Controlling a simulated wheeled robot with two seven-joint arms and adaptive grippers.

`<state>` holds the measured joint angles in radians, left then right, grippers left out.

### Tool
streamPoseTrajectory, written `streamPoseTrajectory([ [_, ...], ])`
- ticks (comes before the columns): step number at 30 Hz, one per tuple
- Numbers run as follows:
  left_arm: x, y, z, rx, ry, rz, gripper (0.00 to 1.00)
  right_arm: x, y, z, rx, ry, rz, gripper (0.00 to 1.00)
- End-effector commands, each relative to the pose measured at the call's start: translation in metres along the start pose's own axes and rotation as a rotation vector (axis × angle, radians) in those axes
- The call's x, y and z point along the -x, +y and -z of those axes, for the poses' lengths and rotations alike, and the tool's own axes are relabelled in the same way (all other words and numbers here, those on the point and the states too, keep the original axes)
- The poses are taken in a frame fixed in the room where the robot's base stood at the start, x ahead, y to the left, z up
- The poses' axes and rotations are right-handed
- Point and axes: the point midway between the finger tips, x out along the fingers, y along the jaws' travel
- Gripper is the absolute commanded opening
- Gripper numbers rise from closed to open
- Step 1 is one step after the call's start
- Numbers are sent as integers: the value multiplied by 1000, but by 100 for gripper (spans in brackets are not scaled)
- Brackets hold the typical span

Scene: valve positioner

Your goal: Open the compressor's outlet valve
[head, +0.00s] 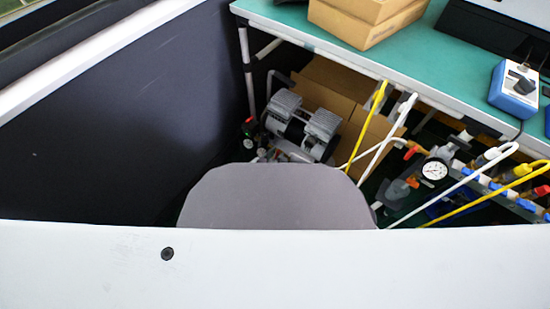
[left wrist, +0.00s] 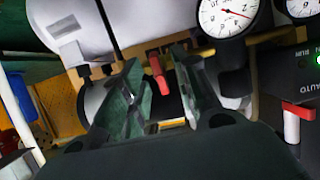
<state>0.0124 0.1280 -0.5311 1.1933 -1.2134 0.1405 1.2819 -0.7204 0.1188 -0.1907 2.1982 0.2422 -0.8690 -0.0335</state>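The compressor (head: 302,128), with grey ribbed cylinder heads, stands on the floor under the bench in the head view. A small red part and a dark gauge (head: 248,129) show at its left. In the left wrist view my left gripper (left wrist: 157,58) is open. A red valve lever (left wrist: 158,74) shows between its two fingers, with a gap on both sides. I cannot tell how deep it sits between them. A white-faced gauge (left wrist: 226,15) is just right of the fingers. In the head view neither gripper shows; large pale surfaces cover the lower half.
The green-topped bench (head: 395,62) stands above the compressor, with a cardboard box (head: 336,84) beneath it. Yellow and white hoses, valves and another gauge (head: 434,169) lie to the right. In the wrist view another red handle (left wrist: 298,110) is at right, near a dark panel.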

Motion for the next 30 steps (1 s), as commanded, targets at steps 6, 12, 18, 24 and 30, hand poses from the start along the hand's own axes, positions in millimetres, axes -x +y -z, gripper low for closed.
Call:
streamPoseTrajectory([
  [6,-4,1,0,1,0,0,30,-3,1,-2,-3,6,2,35],
  [12,-4,1,0,1,0,0,30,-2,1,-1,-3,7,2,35],
  [18,-4,0,0,1,0,0,8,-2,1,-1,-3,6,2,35],
  [24,-4,0,0,0,0,0,0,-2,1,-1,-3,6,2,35],
  [30,-4,0,0,-5,0,-1,0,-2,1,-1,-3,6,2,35],
])
